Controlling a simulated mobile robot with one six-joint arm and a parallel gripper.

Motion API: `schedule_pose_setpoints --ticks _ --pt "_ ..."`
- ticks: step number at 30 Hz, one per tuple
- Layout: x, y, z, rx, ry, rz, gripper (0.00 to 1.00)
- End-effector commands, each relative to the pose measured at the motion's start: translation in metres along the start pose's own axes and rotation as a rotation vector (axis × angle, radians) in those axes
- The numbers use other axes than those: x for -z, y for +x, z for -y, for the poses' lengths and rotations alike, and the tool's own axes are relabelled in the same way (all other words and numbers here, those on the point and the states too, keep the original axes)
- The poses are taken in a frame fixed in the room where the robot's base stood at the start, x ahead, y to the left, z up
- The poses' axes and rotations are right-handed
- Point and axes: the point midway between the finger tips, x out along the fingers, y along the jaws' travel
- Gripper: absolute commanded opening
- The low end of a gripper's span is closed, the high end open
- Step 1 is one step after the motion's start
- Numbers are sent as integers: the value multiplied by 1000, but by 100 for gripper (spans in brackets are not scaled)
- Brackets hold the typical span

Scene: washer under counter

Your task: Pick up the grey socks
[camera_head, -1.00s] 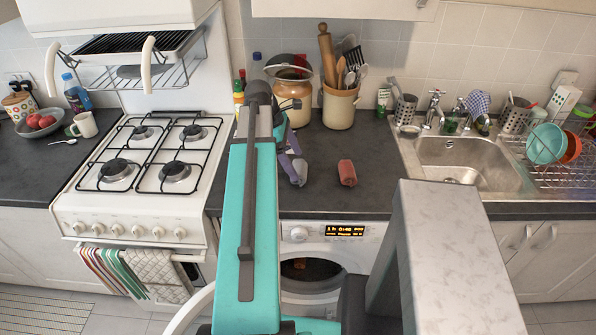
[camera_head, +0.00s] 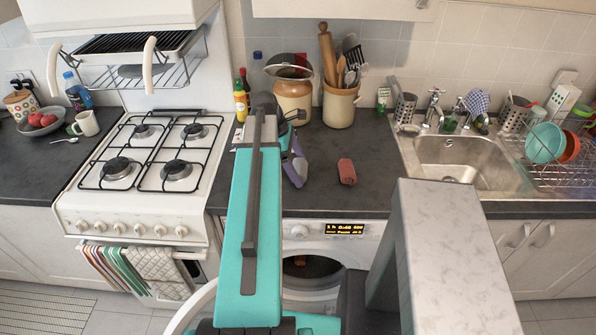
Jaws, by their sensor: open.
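A small grey bundle, which looks like the grey socks (camera_head: 300,173), lies on the dark counter just right of my teal arm. My gripper (camera_head: 294,160) shows only in part beyond the arm, with purplish fingers pointing down at the grey bundle. The gripper is open. Its fingers overlap the bundle in the picture, and I cannot tell whether they touch it. The arm hides the rest of the gripper and some of the counter around it.
A reddish rolled bundle (camera_head: 347,172) lies right of the gripper. Crocks (camera_head: 292,100) and a utensil pot (camera_head: 339,106) stand behind, with bottles (camera_head: 240,102) to their left. The gas hob (camera_head: 150,160) is left, the sink (camera_head: 455,160) right. The washer (camera_head: 335,255) is below.

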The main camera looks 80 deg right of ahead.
Motion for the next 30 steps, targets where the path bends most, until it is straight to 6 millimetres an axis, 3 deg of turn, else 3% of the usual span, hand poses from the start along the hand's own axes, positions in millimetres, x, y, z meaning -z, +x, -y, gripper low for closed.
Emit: schedule_pose_setpoints --ticks 2,10,30 --pt "0 0 0 0 0 0 88" --pt "0 0 0 0 0 0 44" --pt "-6 -12 -1 -1 1 0 44"
